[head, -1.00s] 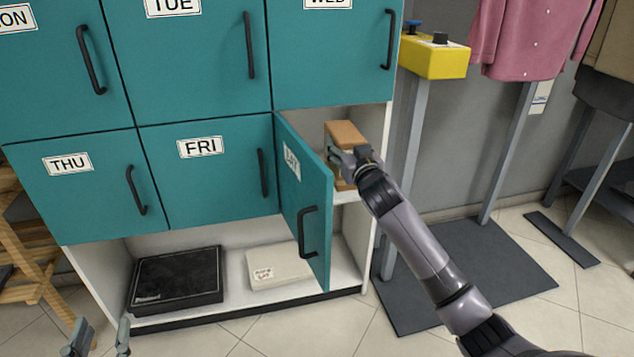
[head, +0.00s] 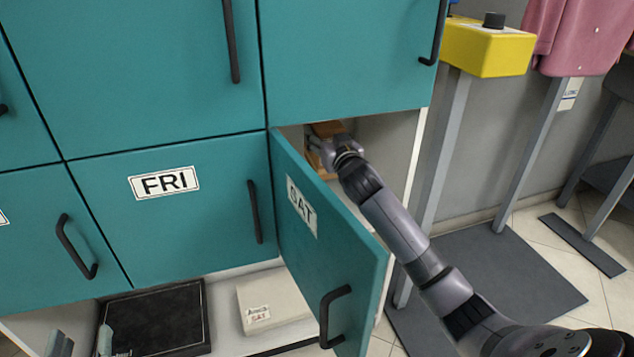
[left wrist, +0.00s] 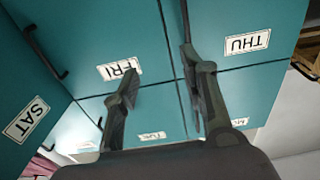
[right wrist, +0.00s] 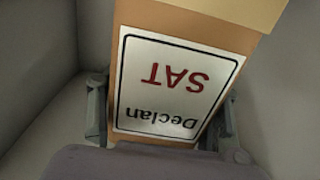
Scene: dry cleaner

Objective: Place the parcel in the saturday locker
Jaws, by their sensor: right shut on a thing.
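The parcel (head: 326,129) is a brown box inside the open SAT compartment, partly hidden by my right gripper (head: 322,152) and the door. In the right wrist view the parcel (right wrist: 205,22) carries a white label reading "Declan SAT", seen upside down, and my right gripper (right wrist: 160,118) is shut on its sides. Pale compartment walls lie on both sides. The SAT door (head: 335,270) stands open to the left of my right arm. My left gripper (head: 80,344) is open and empty at the lower left; it also shows in the left wrist view (left wrist: 160,78).
The FRI locker (head: 190,225) is closed beside the SAT compartment. A black flat box (head: 160,318) and a white box (head: 270,300) lie on the open bottom shelf. A yellow control box (head: 487,48) on a post stands to the right, above a grey floor mat (head: 510,280).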

